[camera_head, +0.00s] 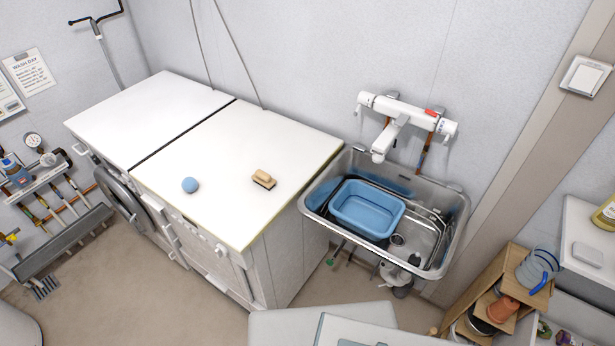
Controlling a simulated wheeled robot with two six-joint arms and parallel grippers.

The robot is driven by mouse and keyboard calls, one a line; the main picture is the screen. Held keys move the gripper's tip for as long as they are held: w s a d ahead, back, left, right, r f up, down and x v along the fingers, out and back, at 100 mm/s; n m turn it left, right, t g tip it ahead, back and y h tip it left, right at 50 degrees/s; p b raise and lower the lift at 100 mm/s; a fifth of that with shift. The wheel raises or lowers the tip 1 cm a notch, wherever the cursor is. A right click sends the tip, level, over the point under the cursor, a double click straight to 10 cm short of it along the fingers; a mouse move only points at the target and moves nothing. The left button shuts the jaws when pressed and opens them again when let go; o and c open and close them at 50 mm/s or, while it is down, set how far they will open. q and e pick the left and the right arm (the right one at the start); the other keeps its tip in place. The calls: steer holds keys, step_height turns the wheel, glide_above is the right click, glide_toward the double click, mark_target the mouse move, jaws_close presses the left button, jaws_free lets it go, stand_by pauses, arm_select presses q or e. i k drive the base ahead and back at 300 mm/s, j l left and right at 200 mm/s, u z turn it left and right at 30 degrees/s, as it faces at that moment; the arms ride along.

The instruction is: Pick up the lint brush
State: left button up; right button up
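The lint brush (264,179) lies on the white top of the right-hand machine (215,150). It is small, with a tan wooden back and a dark edge underneath. A round blue ball (190,185) sits to its left on the same top, apart from it. Neither of my grippers shows in the head view, and nothing touches the brush.
A metal sink (452,215) with a blue basin (368,208) stands right of the machines, under a white wall tap (408,115). A wooden shelf (512,260) with pots is at the lower right. The machine top around the brush is clear.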

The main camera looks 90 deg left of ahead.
mark_target(263, 179)
steer(key=u, duration=3.3)
